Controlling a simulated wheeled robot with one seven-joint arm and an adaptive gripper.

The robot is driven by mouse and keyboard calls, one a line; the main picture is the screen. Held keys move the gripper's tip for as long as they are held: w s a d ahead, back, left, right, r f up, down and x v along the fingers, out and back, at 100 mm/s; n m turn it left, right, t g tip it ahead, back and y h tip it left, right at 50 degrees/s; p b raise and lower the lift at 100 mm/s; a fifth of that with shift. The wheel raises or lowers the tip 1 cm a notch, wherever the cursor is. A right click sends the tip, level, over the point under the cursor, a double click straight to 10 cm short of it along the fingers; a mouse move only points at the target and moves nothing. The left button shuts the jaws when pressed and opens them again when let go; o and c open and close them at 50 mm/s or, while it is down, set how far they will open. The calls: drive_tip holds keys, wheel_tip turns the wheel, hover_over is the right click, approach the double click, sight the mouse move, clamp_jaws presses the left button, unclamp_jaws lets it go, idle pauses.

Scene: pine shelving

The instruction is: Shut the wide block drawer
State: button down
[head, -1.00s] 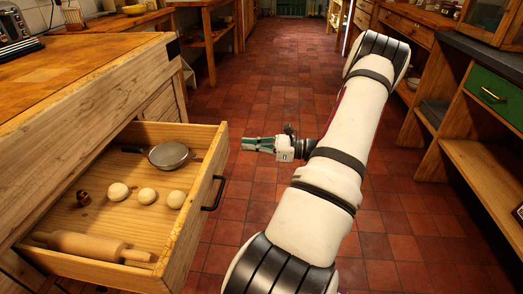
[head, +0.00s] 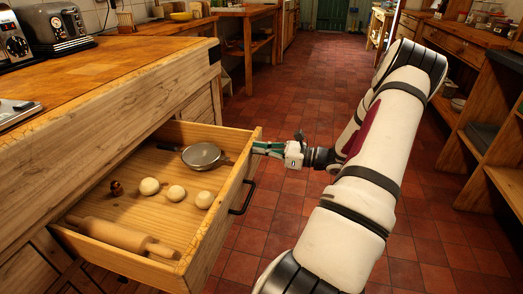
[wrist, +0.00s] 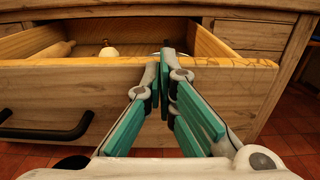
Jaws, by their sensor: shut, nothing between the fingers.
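The wide block drawer (head: 219,222) stands pulled out from the wooden block (head: 110,110). Its black handle (head: 243,198) is on the front face and also shows in the wrist view (wrist: 45,132). My gripper (head: 256,148) is shut and empty, its green fingertips at the far end of the drawer front, near the top edge. In the wrist view my gripper (wrist: 164,62) points at the drawer front (wrist: 240,85), to the right of the handle. I cannot tell whether the tips touch the wood.
The drawer holds a rolling pin (head: 115,236), several dough balls (head: 176,194), a small brown object (head: 116,187) and a round sieve (head: 201,155). A toaster (head: 57,28) stands on the block. Tiled floor (head: 315,100) is clear behind. Shelving (head: 490,145) lines the right.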

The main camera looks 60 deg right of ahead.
drive_tip(key=p+x, duration=0.3)
drive_tip(key=x, duration=2.8)
drive_tip(key=shift+w, duration=0.4)
drive_tip(key=shift+a+f, duration=0.1)
drive_tip(key=shift+f, duration=0.05)
drive_tip(key=shift+s, duration=0.1)
